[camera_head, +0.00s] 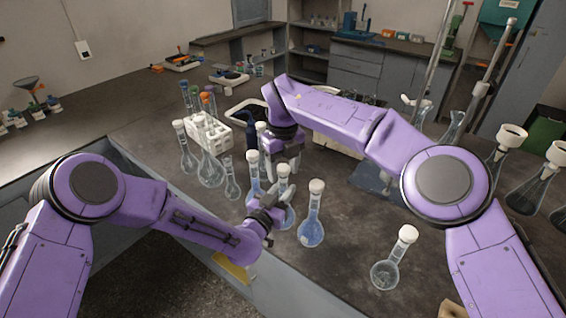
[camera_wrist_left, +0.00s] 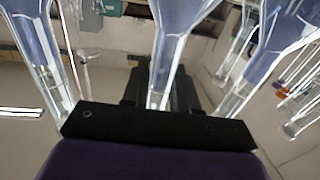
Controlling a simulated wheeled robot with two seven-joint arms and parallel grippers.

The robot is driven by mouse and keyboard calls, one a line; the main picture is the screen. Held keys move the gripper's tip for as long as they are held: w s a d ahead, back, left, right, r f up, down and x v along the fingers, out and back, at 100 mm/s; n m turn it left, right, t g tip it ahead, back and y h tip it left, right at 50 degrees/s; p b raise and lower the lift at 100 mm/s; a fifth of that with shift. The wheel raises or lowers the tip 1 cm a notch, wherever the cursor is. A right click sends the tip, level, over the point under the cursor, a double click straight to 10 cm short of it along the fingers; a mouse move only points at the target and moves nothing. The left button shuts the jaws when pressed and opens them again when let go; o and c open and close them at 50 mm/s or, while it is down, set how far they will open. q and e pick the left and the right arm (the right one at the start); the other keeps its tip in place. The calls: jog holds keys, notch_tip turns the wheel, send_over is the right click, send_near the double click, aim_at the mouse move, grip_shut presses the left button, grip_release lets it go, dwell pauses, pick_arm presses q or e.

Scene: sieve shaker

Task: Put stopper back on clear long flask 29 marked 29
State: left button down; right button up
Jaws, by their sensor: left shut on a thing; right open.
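Several clear long-necked flasks with pale stoppers stand along the front bench edge; no number is legible, so I cannot tell which is 29. My left gripper (camera_head: 272,212) is shut around the neck of one flask (camera_head: 288,216), close to its body. The wrist view shows this neck (camera_wrist_left: 160,92) between the dark fingers, with other flasks on both sides. A pale stopper (camera_head: 284,169) shows at the top of this flask; whether it is seated is unclear. My right gripper (camera_head: 285,162) is open, pointing down just above or behind that top. Its fingertips are partly hidden.
Stoppered flasks stand close by at left (camera_head: 253,175) and right (camera_head: 311,228), with another (camera_head: 386,272) farther right. A white tube rack (camera_head: 208,134) stands behind on the left. Retort stands and large flasks (camera_head: 530,185) fill the right side.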

grip_shut()
jog(key=m, duration=0.5)
jog(key=shift+o, duration=0.8)
grip_release()
notch_tip(320, 180, up, 8)
jog(key=shift+f, duration=0.2)
pick_arm(q)
jog(key=c, duration=0.8)
grip_release()
